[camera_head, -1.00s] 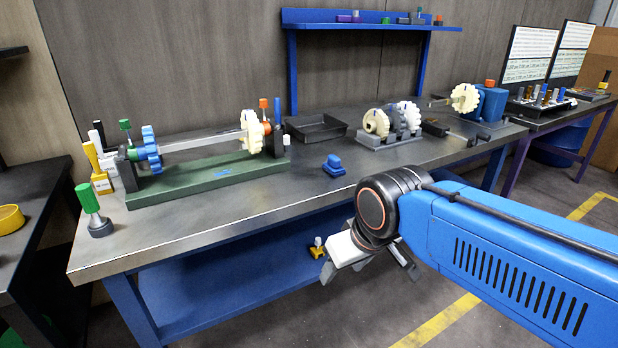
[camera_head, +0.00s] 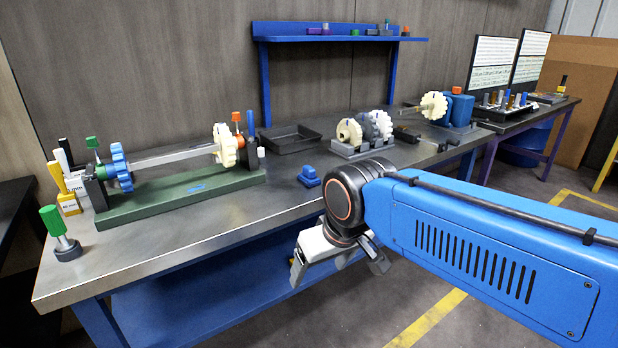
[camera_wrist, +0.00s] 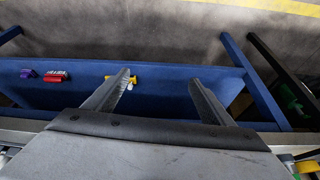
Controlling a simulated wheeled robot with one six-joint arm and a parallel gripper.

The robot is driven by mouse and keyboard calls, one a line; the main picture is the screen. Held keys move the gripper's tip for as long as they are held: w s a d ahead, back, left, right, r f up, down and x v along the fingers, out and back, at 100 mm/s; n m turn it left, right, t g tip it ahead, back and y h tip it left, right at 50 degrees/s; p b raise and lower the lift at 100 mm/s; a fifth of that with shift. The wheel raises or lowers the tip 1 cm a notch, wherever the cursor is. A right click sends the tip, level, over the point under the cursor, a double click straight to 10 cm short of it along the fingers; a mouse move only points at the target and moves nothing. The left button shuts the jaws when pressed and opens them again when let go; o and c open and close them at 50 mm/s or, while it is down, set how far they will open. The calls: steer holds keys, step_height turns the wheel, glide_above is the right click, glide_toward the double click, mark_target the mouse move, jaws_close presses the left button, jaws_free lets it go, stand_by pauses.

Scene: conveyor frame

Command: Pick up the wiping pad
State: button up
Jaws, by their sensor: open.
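A small blue block with a raised grip (camera_head: 309,177), which looks like the wiping pad, lies on the grey bench top (camera_head: 225,232) near its front edge. My gripper (camera_head: 338,272) is open and empty. It hangs in front of the bench, below the level of its top, with a clear gap to the pad. In the wrist view its two fingers (camera_wrist: 160,82) are spread apart over the blue lower shelf (camera_wrist: 165,95). The pad cannot be made out in the wrist view.
A green fixture with gears (camera_head: 180,195) stands left on the bench. A black tray (camera_head: 292,139) and a grey gear stand (camera_head: 362,143) stand behind the pad. A yellow piece (camera_wrist: 122,77), a red block (camera_wrist: 55,76) and a purple block (camera_wrist: 28,73) lie on the lower shelf.

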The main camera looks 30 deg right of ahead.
steer(key=w+d+r+m+g, duration=0.1)
steer(key=w+d+r+m, duration=0.25)
steer(key=w+r, duration=0.35)
steer(key=w+d+r+m+g, duration=0.1)
steer(key=w+d+r+m, duration=0.1)
steer(key=w+r+m, duration=0.45)
step_height(320, 180, up, 9)
steer(key=m+g, duration=0.3)
steer(key=m, duration=0.4)
glide_above(309, 167)
steer(key=f, duration=1)
steer(key=shift+w+d+f, duration=0.25)
steer(key=shift+d+f, duration=0.05)
steer(key=shift+f, duration=0.05)
steer(key=shift+s+a+f, duration=0.1)
steer(key=shift+a+f, duration=0.05)
steer(key=shift+f, duration=1.35)
steer(key=shift+s+a+f, duration=0.1)
steer(key=shift+a+f, duration=0.05)
steer(key=shift+f, duration=1.35)
steer(key=shift+c, duration=0.4)
steer(key=c, duration=1.2)
steer(key=shift+r, duration=0.15)
